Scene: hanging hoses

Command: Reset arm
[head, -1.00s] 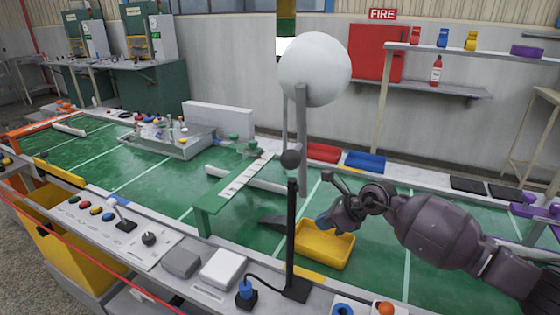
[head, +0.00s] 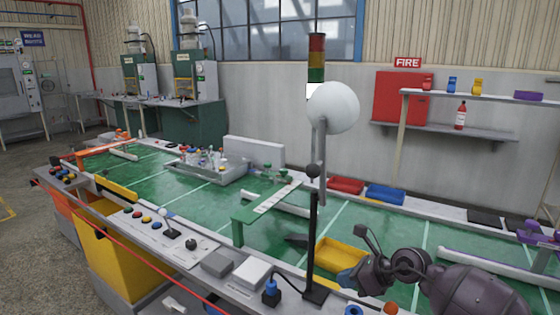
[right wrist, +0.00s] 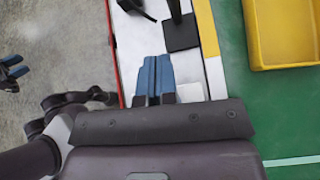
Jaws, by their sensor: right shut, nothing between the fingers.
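My right arm comes in at the lower right of the head view. Its gripper (head: 347,279) is low, close to the yellow tray's near side, partly cut off by its own wrist. In the right wrist view the two blue fingers (right wrist: 153,79) lie together, shut and empty, above the white front ledge of the bench. A small blue-tipped dark part (right wrist: 13,69) at the left edge of that view, over the floor, looks like my left gripper; its opening is unclear. My left arm is not in the head view.
A black post (head: 312,240) with a square base stands on the ledge close to my right gripper. The yellow tray (head: 341,257) lies on the green bench top (head: 215,200). A white sphere (head: 333,107) on a grey stand rises behind the post.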

